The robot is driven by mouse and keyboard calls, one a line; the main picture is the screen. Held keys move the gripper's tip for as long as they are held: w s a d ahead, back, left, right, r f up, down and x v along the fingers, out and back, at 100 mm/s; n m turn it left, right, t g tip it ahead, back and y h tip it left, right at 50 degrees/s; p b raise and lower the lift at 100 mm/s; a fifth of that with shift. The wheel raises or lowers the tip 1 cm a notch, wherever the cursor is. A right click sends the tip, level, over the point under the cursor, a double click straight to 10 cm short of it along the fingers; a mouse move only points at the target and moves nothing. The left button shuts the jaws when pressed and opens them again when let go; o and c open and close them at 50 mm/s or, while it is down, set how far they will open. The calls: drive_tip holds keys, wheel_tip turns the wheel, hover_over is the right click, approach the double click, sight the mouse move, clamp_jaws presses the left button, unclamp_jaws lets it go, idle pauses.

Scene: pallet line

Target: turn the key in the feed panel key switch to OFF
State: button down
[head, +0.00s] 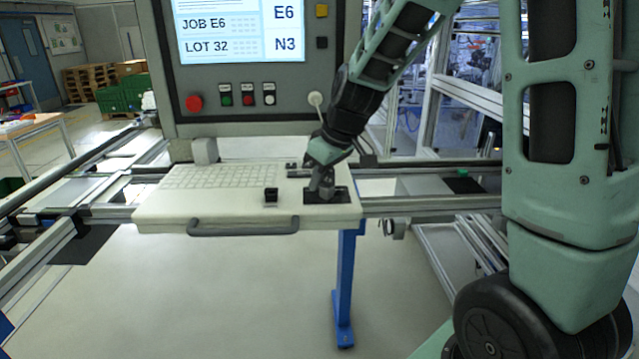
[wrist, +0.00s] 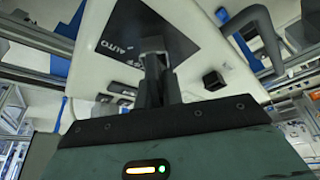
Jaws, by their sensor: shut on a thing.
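The feed panel key switch is on a dark plate (head: 345,196) at the right of the white keyboard shelf (head: 240,213). The plate also shows in the wrist view (wrist: 125,28), with the word AUTO readable and other lettering partly covered by my fingers. My gripper (head: 322,193) points down onto this plate from above. In the wrist view my gripper (wrist: 154,62) has its fingers close together over the switch, shut on the key. The key is almost wholly hidden by the fingertips, so its angle cannot be told.
A small black block (head: 271,194) stands on the shelf left of the plate. The keyboard (head: 215,176) lies farther left, and a grey handle (head: 243,229) runs along the front edge. The screen panel (head: 240,80) with push buttons rises behind.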

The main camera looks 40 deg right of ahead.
drive_tip(key=shift+s+a+f+n+g+y+b, duration=0.1)
drive_tip(key=shift+s+f+n+g+y+b, duration=0.1)
drive_tip(key=shift+n+b, duration=0.5)
drive_tip(key=shift+s+a+f+n+g+y+b, duration=0.1)
drive_tip(key=shift+n+y+b, duration=0.1)
drive_tip(key=shift+n+b, duration=0.5)
drive_tip(key=shift+b, duration=0.4)
drive_tip(key=n+b, duration=0.1)
drive_tip(key=n, duration=0.1)
drive_tip(key=n+g+y+b, duration=0.1)
drive_tip(key=shift+s+a+n, duration=0.15)
drive_tip(key=shift+a+n, duration=0.05)
drive_tip(key=shift+n, duration=0.2)
drive_tip(key=c, duration=1.9)
unclamp_jaws()
drive_tip(key=shift+r+n, duration=0.15)
drive_tip(key=shift+n, duration=0.15)
drive_tip(key=o, duration=0.9)
drive_tip(key=shift+r, duration=0.1)
drive_tip(key=shift+o, duration=0.2)
drive_tip(key=shift+r, duration=0.15)
wheel_tip(320, 180, up, 7)
drive_tip(key=p, duration=0.4)
